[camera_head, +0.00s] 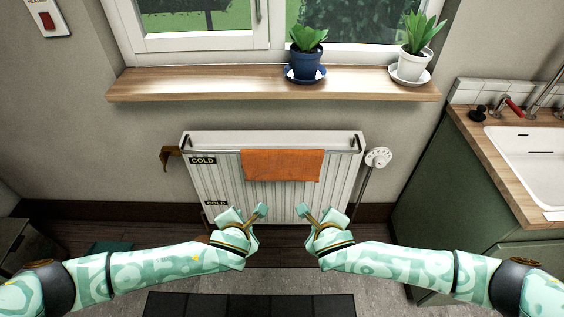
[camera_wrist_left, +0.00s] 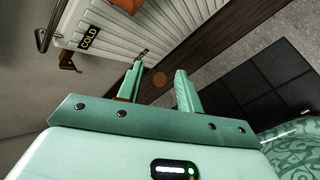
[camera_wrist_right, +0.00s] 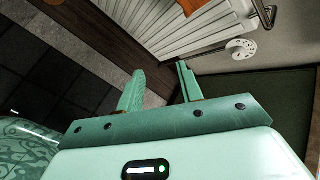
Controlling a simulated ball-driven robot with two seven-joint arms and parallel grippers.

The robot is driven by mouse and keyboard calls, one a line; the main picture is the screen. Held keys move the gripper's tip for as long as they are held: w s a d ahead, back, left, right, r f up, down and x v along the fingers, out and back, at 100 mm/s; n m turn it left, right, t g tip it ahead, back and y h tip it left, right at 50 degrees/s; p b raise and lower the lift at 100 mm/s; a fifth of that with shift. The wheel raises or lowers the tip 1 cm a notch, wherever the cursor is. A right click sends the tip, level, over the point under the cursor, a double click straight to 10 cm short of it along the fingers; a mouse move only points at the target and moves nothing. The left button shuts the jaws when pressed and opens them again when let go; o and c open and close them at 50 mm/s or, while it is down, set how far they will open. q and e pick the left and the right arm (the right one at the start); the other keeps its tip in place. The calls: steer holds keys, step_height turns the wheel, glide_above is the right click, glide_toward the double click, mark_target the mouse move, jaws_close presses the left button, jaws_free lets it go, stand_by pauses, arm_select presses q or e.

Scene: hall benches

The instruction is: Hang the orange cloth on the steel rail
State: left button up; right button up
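The orange cloth (camera_head: 283,166) hangs over the steel rail (camera_head: 222,151) along the front of the white radiator, a little right of its middle. Its lower edge hangs roughly level. A corner of the cloth shows in the right wrist view (camera_wrist_right: 197,4). The steel rail also shows at the upper right of that view (camera_wrist_right: 268,16). My left gripper (camera_head: 254,212) is open and empty, below and left of the cloth. My right gripper (camera_head: 306,214) is open and empty, below and right of the cloth. Neither gripper touches the cloth.
The radiator (camera_head: 205,180) stands under a wooden sill (camera_head: 180,83) with two potted plants. A round valve (camera_head: 378,157) is at its right and a brown bracket (camera_head: 168,156) at its left. A sink counter (camera_head: 500,180) stands at the right. A dark mat (camera_head: 250,305) lies on the floor.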

arm_select(q)
steer(key=shift+s, duration=0.25)
arm_select(e)
steer(key=shift+s, duration=0.25)
